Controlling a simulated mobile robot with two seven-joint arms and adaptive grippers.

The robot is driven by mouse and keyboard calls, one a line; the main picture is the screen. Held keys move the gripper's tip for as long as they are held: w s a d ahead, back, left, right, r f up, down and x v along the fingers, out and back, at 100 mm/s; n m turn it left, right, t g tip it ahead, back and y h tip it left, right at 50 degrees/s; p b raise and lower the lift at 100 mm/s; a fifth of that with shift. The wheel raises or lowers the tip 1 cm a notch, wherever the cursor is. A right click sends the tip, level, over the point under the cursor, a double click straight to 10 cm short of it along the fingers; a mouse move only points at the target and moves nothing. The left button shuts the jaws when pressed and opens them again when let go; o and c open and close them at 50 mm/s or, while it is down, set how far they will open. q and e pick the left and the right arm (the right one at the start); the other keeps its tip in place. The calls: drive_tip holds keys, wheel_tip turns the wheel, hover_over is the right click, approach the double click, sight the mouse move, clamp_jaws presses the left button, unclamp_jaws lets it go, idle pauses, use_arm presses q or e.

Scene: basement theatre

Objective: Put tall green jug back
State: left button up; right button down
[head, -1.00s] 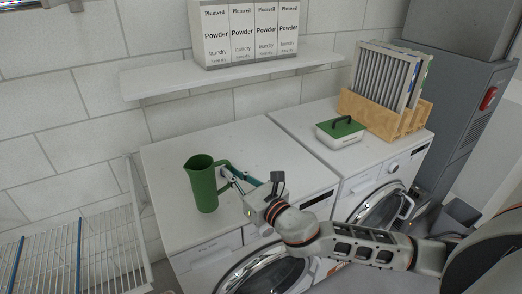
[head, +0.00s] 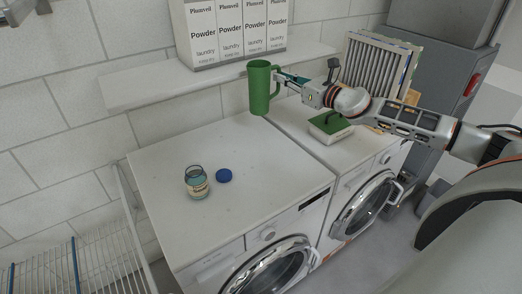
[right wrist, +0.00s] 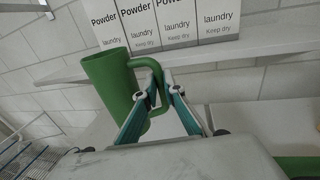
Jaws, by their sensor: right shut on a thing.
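The tall green jug (head: 260,88) is held upright in the air in the head view, in front of the wall shelf and above the washing machines. My right gripper (head: 281,77) is shut on the jug's handle, on its right side. In the right wrist view the jug (right wrist: 112,88) is at the left, and the gripper's teal fingers (right wrist: 152,92) close around its handle. My left gripper is in neither view.
The white shelf (head: 140,83) carries several powder boxes (head: 230,35). A small open jar (head: 196,183) and a blue lid (head: 224,175) sit on the left machine top (head: 250,160). A green-lidded box (head: 328,128) and a filter rack (head: 380,75) stand on the right machine.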

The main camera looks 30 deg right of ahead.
use_arm(q)
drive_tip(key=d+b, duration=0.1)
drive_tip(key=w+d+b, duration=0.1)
drive_tip(key=b, duration=0.1)
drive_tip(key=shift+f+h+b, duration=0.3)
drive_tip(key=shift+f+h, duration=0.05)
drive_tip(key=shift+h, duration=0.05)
use_arm(e)
wheel_tip(320, 180, down, 20)
drive_tip(key=shift+r, duration=0.15)
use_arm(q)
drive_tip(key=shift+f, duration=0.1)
use_arm(e)
drive_tip(key=c, duration=2.2)
unclamp_jaws()
drive_tip(key=shift+f, duration=0.2)
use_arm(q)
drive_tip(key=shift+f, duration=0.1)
use_arm(e)
drive_tip(key=shift+o, duration=0.2)
